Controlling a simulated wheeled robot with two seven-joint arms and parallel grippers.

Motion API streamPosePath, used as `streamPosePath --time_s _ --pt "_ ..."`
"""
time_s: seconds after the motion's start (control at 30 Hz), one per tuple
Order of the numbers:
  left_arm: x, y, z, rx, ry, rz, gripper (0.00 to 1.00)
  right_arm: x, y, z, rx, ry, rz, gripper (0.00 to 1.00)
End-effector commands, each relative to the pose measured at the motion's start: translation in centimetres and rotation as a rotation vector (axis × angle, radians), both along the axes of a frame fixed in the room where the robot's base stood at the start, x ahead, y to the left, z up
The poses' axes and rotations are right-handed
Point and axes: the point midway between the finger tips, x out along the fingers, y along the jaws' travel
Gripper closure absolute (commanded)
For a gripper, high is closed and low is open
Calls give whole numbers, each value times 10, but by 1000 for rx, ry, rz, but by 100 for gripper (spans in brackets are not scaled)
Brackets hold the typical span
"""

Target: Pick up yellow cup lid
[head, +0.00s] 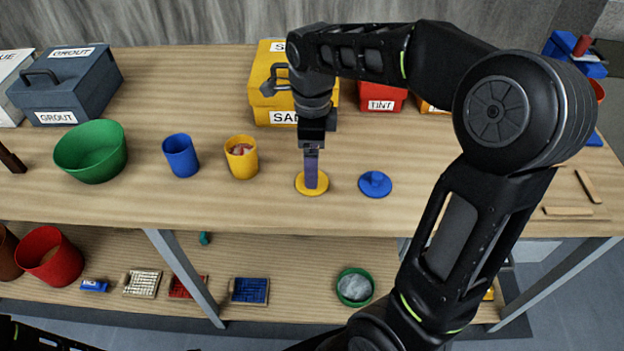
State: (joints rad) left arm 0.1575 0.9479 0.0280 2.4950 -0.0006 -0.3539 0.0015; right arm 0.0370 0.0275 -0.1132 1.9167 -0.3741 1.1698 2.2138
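The yellow cup lid (312,188) lies flat on the wooden table, between the yellow cup and the blue lid (375,184). My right gripper (311,180) points straight down over the yellow lid, its fingertips at the lid's middle and hiding any knob there. The fingers show edge-on, so I cannot tell whether they are open or shut on the lid. The yellow cup (241,157) stands upright to the left with reddish contents. My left gripper is out of view.
A blue cup (181,156) and green bowl (91,152) stand further left. A yellow box (262,99), red box (381,98) and dark grout box (67,87) stand behind. Wooden strips (575,212) lie at right. A lower shelf (270,260) holds trays and bowls.

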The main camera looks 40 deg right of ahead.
Motion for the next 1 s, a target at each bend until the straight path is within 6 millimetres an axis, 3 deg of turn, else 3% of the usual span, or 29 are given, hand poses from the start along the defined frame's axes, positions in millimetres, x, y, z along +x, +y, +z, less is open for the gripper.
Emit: streamPosePath --time_s 0.17,0.47,1.0 --pt "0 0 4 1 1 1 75 -2 1 -11 0 4 1 9" --pt "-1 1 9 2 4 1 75 -2 2 -50 1 1 0 9" --pt "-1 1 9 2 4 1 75 -2 2 -52 1 -1 0 9"
